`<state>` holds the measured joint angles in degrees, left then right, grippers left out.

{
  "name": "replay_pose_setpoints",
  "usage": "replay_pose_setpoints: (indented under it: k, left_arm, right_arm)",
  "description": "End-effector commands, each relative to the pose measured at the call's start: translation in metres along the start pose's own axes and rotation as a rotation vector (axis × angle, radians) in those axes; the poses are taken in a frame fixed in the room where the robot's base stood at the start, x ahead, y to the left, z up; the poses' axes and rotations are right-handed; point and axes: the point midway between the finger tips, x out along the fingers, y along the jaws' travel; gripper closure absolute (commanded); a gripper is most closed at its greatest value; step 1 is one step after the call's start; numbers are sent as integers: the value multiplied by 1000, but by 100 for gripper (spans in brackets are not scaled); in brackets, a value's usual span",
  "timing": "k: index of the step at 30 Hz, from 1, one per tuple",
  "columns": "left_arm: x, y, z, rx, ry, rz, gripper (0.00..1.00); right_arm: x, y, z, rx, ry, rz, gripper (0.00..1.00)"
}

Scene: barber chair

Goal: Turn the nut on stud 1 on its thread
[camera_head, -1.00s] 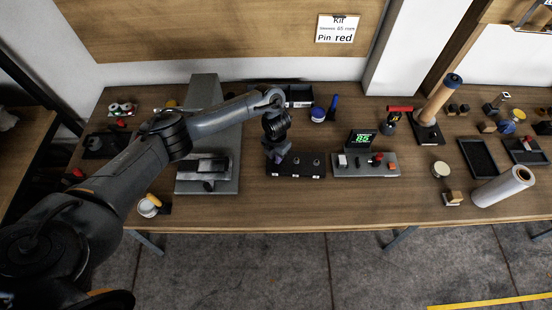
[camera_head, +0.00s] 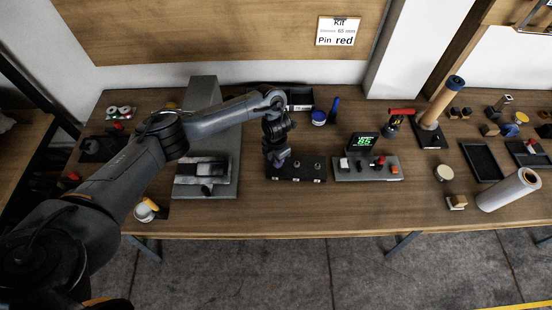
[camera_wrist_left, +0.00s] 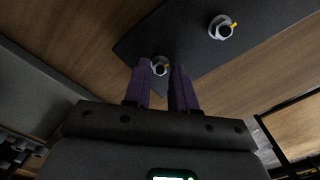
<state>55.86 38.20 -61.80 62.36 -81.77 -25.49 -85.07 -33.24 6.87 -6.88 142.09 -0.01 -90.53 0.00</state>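A dark block (camera_head: 308,179) with studs in a row and small white labels on its front sits mid-table. My left gripper (camera_head: 278,163) points down over its left end and hides the stud there. The labels are too small to read. My right gripper is not in view.
A grey panel (camera_head: 368,174) with a green-lit display (camera_head: 364,141) stands just right of the block. A grey machine base (camera_head: 228,178) stands to the left. A blue-capped jar (camera_head: 318,117) and a dark bin (camera_head: 300,98) are behind. Table in front is clear.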

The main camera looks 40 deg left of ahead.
Motion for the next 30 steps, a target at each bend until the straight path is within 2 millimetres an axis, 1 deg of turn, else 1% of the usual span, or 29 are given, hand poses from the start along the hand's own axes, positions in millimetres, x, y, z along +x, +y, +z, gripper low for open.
replay_pose_setpoints:
  k: [1,3,4,12,16,20,24,30]
  left_arm:
    - [0,0,0,0,0,0,66]
    - [0,0,0,0,0,0,55]
    - [0,0,0,0,0,0,54]
    - [-1,0,0,-1,0,0,54]
    - [-9,0,1,0,-1,0,54]
    - [-26,0,1,1,-3,0,54]
    - [-54,1,1,1,-4,3,54]
    - [-85,1,1,1,-2,3,54]
  right_arm:
    - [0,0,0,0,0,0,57]
    - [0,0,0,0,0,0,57]
    - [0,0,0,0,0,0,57]
    - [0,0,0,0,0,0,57]
    - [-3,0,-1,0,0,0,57]
    - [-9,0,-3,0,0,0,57]
    - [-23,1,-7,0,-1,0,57]
    - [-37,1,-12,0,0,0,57]
